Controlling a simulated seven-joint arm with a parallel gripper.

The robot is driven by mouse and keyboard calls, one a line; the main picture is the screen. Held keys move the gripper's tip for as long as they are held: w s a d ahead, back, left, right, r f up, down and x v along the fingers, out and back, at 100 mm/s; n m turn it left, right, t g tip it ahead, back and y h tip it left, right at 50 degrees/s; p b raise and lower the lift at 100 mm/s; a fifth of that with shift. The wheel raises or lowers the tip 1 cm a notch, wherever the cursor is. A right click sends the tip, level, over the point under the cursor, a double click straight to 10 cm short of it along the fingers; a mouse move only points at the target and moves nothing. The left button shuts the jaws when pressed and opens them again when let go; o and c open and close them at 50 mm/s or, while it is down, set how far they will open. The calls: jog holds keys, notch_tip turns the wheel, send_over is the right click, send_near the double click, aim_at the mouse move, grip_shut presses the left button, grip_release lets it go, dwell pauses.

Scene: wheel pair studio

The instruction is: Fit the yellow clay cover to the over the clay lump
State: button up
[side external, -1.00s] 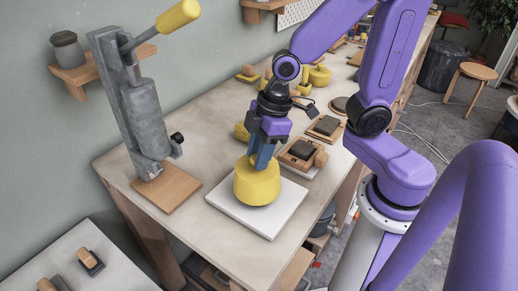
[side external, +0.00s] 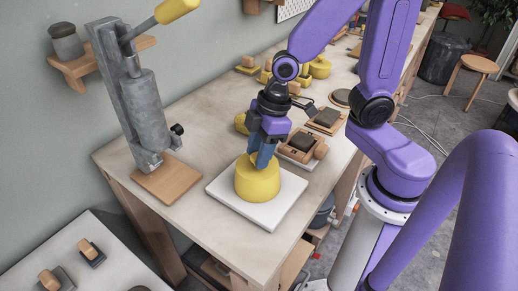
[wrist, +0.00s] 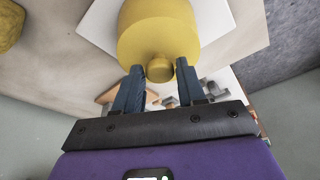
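The yellow clay cover (side external: 257,183) is a rounded drum shape standing upright on a white board (side external: 284,205) on the workbench. In the wrist view the cover (wrist: 158,28) has a small round knob (wrist: 160,69) on it. My gripper (side external: 262,162) points down at the cover's top. In the wrist view its two dark blue fingers (wrist: 160,72) stand on either side of the knob, with a narrow gap showing at each side, so it looks open. I cannot make out a clay lump under the cover; anything beneath it is hidden.
A grey lever press (side external: 138,100) on a wooden base stands left of the board. A rough yellow lump (wrist: 8,24) lies apart from the cover. A wooden block with a dark pad (side external: 302,145) sits close behind the board. The bench front is clear.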

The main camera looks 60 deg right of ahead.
jog(key=shift+o, duration=1.2)
jog(key=shift+r, duration=0.1)
jog(key=v, duration=1.7)
jog(key=shift+r, duration=0.1)
jog(key=s+d+f+g+h, duration=0.1)
jog(key=s+f+h, duration=0.1)
jog(key=s+f, duration=0.8)
jog(key=shift+f+n, duration=0.3)
jog(key=shift+f, duration=0.6)
jog(key=shift+d, duration=0.1)
